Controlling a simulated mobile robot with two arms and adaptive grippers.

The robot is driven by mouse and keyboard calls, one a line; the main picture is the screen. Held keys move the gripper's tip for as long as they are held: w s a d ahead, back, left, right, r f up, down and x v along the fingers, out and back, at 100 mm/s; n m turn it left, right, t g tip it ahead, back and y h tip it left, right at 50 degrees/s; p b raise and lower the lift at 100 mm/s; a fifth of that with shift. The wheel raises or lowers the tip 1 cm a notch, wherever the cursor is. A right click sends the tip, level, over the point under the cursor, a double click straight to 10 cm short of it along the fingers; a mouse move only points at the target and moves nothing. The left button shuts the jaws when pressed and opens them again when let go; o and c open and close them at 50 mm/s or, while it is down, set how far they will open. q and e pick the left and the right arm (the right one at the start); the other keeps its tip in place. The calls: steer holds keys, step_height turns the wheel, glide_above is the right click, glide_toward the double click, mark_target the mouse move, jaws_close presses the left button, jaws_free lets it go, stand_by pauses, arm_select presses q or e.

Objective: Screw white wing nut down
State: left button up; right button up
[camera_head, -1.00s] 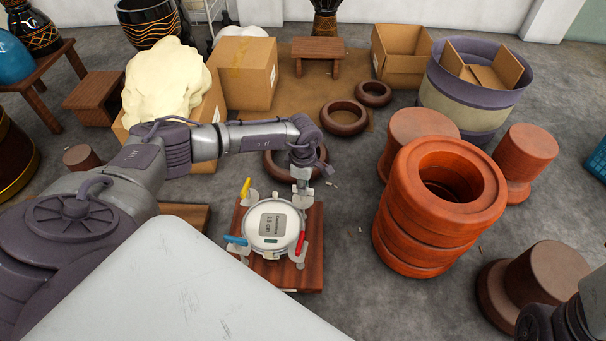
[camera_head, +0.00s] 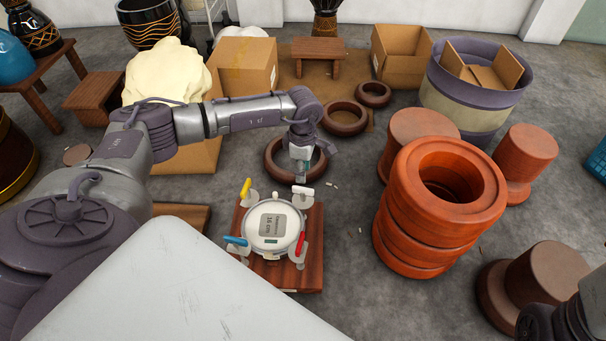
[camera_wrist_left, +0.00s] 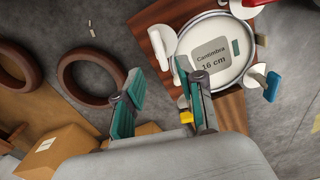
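The white wing nut (camera_head: 303,190) is at the back right corner of the round white mould (camera_head: 258,240), which is labelled 16 cm and sits on a wooden board (camera_head: 305,280). Yellow (camera_head: 245,188), red (camera_head: 299,243) and blue (camera_head: 236,241) wing nuts are at its other corners. My left gripper (camera_head: 301,172) is above and behind the white wing nut, apart from it. In the left wrist view the gripper (camera_wrist_left: 163,92) is open and empty, with the white wing nut (camera_wrist_left: 179,70) near its right finger. My right gripper does not show.
A brown ring (camera_head: 275,169) lies on the floor just behind the board. A tall stack of orange rings (camera_head: 395,235) stands to the right, with clear floor between. Cardboard boxes (camera_head: 265,75) and a cream lump (camera_head: 165,75) stand behind my left arm.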

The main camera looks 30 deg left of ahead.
arm_select(q)
steer(key=shift+r, duration=2.15)
